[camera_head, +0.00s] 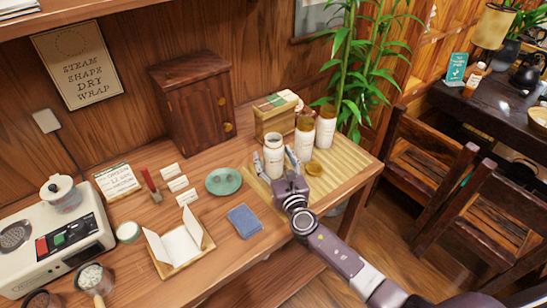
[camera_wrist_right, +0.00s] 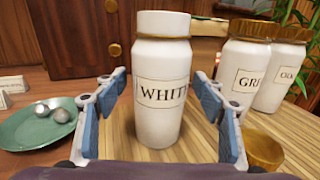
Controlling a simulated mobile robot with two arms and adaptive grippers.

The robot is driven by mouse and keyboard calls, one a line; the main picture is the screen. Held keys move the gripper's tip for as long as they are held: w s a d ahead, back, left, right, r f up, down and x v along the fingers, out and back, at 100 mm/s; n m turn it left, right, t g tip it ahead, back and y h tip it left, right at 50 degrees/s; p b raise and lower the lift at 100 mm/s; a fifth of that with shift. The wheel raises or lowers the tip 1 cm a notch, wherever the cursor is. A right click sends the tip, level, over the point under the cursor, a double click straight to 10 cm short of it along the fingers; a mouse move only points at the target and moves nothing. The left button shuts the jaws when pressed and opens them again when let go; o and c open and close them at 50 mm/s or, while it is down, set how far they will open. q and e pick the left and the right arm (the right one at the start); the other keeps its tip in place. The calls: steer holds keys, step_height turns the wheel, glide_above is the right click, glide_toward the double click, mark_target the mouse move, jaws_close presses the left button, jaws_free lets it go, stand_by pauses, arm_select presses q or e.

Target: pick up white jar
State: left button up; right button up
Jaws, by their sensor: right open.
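The white jar (camera_head: 273,158) stands upright on the slatted mat, without a lid on it. In the right wrist view the jar (camera_wrist_right: 160,85) fills the middle, with a label reading "WHITE". My right gripper (camera_head: 275,164) reaches it from the front. In the wrist view its two blue-padded fingers (camera_wrist_right: 160,115) stand open on either side of the jar, with gaps visible. The lower front of the jar is close to my gripper's palm. My left gripper is not in view.
Two lidded white jars (camera_head: 304,138) (camera_head: 325,128) stand close to the right. A loose round lid (camera_wrist_right: 264,150) lies on the slatted mat (camera_head: 350,166). A green plate (camera_head: 223,181) lies left; a wooden box (camera_head: 275,115) stands behind.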

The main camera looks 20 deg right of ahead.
steer(key=c, duration=1.3)
steer(key=shift+c, duration=1.1)
steer(key=shift+r, duration=0.15)
